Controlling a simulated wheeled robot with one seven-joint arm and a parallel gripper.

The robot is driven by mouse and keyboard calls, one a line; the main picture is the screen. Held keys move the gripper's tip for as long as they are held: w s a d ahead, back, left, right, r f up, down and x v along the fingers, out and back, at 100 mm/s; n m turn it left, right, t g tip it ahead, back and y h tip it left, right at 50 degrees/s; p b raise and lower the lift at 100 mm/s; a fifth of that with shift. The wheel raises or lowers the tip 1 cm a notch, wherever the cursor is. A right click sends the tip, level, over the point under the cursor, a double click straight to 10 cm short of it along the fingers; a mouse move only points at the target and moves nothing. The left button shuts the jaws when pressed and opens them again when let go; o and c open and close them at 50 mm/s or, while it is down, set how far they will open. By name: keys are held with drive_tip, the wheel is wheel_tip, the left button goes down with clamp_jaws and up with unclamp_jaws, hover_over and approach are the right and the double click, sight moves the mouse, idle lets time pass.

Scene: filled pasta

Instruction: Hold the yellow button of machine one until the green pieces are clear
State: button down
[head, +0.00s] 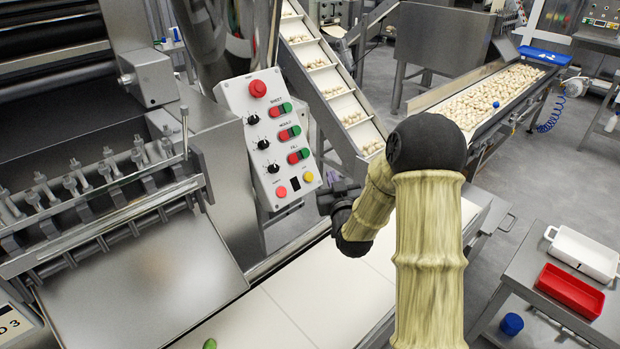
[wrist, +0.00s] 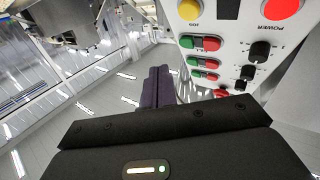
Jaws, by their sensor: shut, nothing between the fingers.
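The yellow button (head: 308,177) sits at the lower right of a pale control panel (head: 236,110). It also shows at the top of the wrist view (wrist: 190,9), labelled JOG. My gripper (head: 327,202) is shut and empty, just right of and slightly below the button in the head view. In the wrist view its fingers (wrist: 158,84) are together, apart from the button. A green piece (head: 210,344) lies on the white belt (head: 255,318) at the bottom edge of the head view. Whether more green pieces lie beyond it is cut off.
The panel also has a large red button (head: 258,88), black knobs and red-green switches. A sign (head: 12,322) at lower left ends in 3. An inclined conveyor (head: 325,80) stands behind. A side table at right holds a white tray (head: 583,252) and a red tray (head: 570,290).

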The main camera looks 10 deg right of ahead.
sight(312, 173)
drive_tip(key=w+a+f+b, duration=0.2)
drive_tip(key=w+a+f, duration=0.1)
drive_tip(key=w, duration=0.1)
drive_tip(key=shift+w+f, duration=0.3)
drive_tip(key=shift+f, duration=0.05)
drive_tip(key=shift+a, duration=0.1)
idle(1.8)
drive_tip(key=shift+w+a+f+b, duration=0.15)
drive_tip(key=shift+w+b, duration=0.15)
drive_tip(key=shift+b, duration=0.1)
drive_tip(key=shift+w+a+f+b, duration=0.2)
drive_tip(key=shift+w+f+b, duration=0.05)
drive_tip(key=shift+b, duration=0.05)
idle(2.6)
idle(1.0)
drive_tip(key=shift+s+d+r, duration=0.4)
drive_tip(key=shift+s+r, duration=0.05)
drive_tip(key=shift+s, duration=0.1)
